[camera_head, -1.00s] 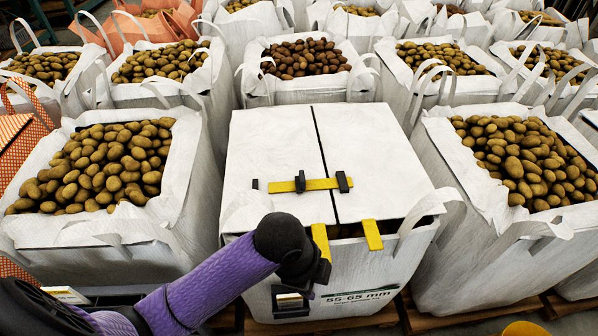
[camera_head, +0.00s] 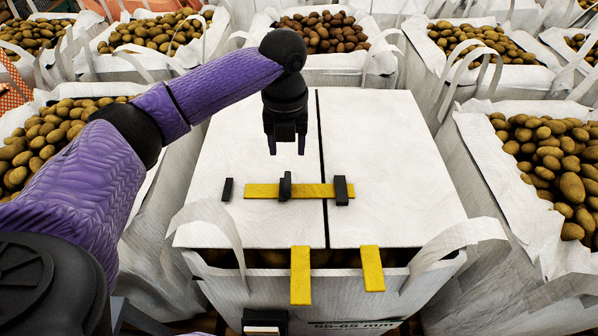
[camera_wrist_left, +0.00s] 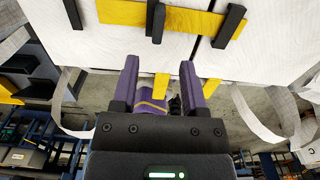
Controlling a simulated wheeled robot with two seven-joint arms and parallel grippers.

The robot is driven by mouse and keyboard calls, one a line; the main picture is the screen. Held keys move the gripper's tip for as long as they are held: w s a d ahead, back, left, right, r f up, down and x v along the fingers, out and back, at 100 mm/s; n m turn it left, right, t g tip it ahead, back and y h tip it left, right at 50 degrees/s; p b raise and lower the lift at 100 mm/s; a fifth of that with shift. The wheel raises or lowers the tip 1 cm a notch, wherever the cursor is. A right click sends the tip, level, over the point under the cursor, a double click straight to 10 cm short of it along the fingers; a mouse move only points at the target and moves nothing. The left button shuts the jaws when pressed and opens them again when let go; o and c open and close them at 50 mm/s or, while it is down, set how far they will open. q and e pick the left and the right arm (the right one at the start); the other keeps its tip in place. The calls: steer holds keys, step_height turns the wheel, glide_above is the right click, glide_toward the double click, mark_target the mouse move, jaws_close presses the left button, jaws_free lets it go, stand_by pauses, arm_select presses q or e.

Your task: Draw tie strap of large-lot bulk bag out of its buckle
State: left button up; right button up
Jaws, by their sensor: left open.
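The large-lot bulk bag (camera_head: 255,135) has two white closed flaps and a printed "55-65 mm" front label. Its yellow tie strap (camera_head: 313,190) lies across the seam between the flaps, with its right end through the black buckle (camera_head: 341,190). A black upright tab (camera_head: 285,186) stands on the strap, left of the seam. My left gripper (camera_head: 287,152) points down above the left flap, just beyond the tab in the head view, empty. In the left wrist view, its fingers (camera_wrist_left: 160,78) are apart, with strap (camera_wrist_left: 178,20), tab (camera_wrist_left: 155,20) and buckle (camera_wrist_left: 229,26) at the top.
A small black block (camera_head: 227,189) sits left of the strap. Two yellow straps (camera_head: 300,275) (camera_head: 372,268) hang over the front edge. White handle loops (camera_head: 455,240) rise at the front corners. Open potato bags (camera_head: 548,165) stand close around.

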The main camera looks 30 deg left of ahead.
mark_target(287, 179)
arm_select(q)
steer(key=f+b, duration=0.1)
steer(key=f, duration=0.2)
steer(key=f+b, duration=0.1)
steer(key=f, duration=0.1)
steer(key=f+b, duration=0.1)
steer(key=f, duration=0.2)
steer(key=shift+s+f, duration=0.25)
steer(key=shift+f, duration=0.05)
arm_select(e)
steer(key=f, duration=0.1)
steer(key=s+f, duration=0.1)
steer(key=f, duration=0.1)
steer(key=shift+s+d+f, duration=0.25)
arm_select(q)
jaws_close()
steer(key=shift+r, duration=0.1)
